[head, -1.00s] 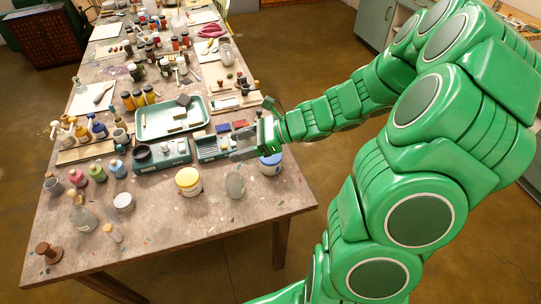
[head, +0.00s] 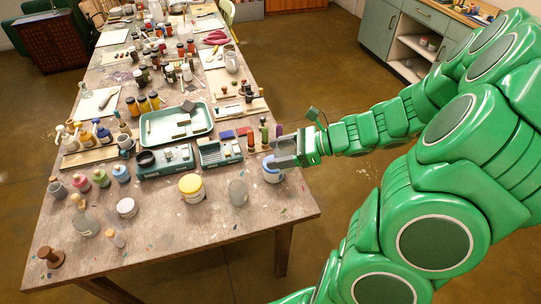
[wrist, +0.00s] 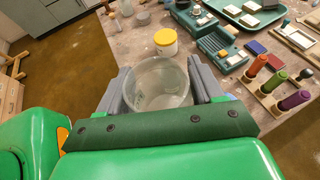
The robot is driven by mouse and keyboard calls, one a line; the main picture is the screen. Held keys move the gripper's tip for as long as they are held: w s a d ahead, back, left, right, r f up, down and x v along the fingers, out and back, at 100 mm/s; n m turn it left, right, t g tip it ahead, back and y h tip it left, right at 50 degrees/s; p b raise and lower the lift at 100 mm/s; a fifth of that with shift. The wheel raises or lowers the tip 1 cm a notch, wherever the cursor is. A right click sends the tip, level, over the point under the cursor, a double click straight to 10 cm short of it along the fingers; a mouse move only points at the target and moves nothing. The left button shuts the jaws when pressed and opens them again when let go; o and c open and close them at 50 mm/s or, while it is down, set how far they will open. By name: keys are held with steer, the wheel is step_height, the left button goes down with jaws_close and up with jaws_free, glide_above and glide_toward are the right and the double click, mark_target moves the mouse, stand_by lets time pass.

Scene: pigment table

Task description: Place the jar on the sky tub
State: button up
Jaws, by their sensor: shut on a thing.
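My gripper (head: 286,152) is shut on a clear glass jar (wrist: 158,88), with one grey finger on each side of it in the wrist view. In the head view the held jar is hard to make out between the fingers. The sky tub (head: 271,173), with a blue lid and pale body, stands near the table's right edge. My gripper is just above and slightly right of it in the head view. I cannot tell whether the jar touches the lid. In the wrist view the tub is almost wholly hidden by the jar and gripper.
A yellow-lidded tub (head: 192,188) and another clear glass (head: 238,192) stand to the left. A wooden rack with red, green and purple bottles (wrist: 277,80) stands close behind. A teal compartment tray (head: 220,152) lies further left. The table's right edge is near.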

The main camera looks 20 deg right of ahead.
steer(key=shift+w+d+f, duration=0.15)
steer(key=shift+w+f, duration=1.4)
steer(key=shift+w, duration=0.45)
steer(key=shift+w+d+f, duration=0.15)
steer(key=shift+w+f, duration=1.4)
steer(key=shift+w, duration=0.5)
steer(key=shift+w+d+f, duration=0.15)
steer(key=shift+w+f, duration=1.4)
steer(key=shift+w, duration=0.45)
steer(key=shift+f, duration=1.45)
steer(key=o, duration=1.1)
steer(key=shift+f, duration=0.15)
